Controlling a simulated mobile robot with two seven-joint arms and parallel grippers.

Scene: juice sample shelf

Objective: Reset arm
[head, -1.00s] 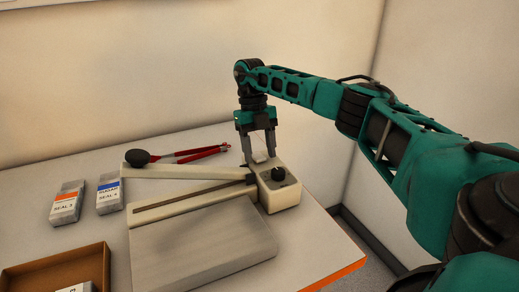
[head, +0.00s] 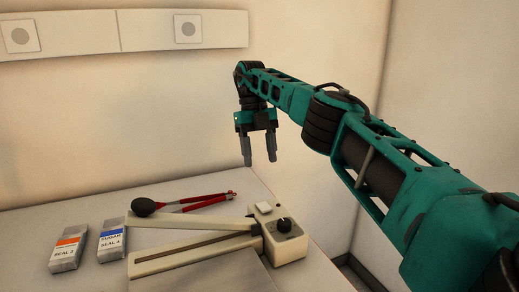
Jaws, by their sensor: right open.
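My right gripper (head: 259,150) hangs in the air above the table, its fingers pointing down. It is open with nothing between its fingers. My right arm reaches in from the right. Below the gripper stands a cream bag sealer (head: 190,260) with its control box (head: 285,236), which has a black knob and a small white piece on top. The sealer's arm (head: 195,221) with a black ball handle (head: 144,206) lies slanted over its base. The gripper is clear of the sealer. My left gripper is not in view.
Red-handled tongs (head: 205,202) lie behind the sealer. Wall plates (head: 188,29) are on the back wall.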

